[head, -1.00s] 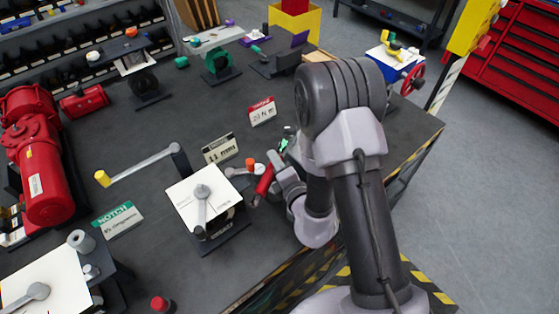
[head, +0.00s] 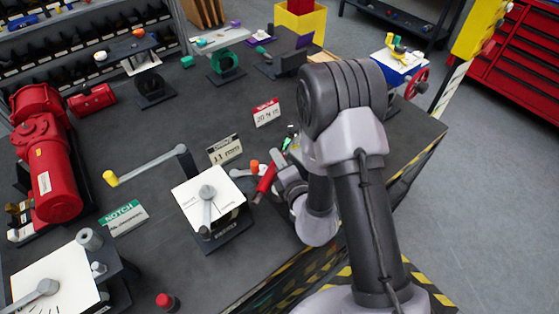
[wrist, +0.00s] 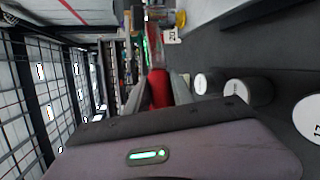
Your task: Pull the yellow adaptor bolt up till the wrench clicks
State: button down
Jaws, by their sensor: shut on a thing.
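My gripper (head: 275,178) is shut on a red handle (head: 267,177), which I take to be the wrench's; the fingertips are small and partly covered by my wrist. The red handle also shows in the wrist view (wrist: 159,88), just beyond my gripper's housing, tilted in the head view. A small green and black part (head: 290,135) stands beyond my gripper. I cannot make out the yellow adaptor bolt in the head view. A small yellow thing (wrist: 181,18) shows in the wrist view beside a white sign; I cannot tell if it is the bolt.
A white-topped box with a grey lever (head: 206,205) stands left of my gripper. A crank with a yellow knob (head: 111,178) and an "11 mm" sign (head: 224,149) are near it. A red-topped "20 N m" sign (head: 266,112) stands behind. The striped bench edge runs close by my arm.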

jog(key=shift+r+p, duration=1.7)
jog(key=shift+r, duration=0.2)
jog(key=shift+f, duration=0.1)
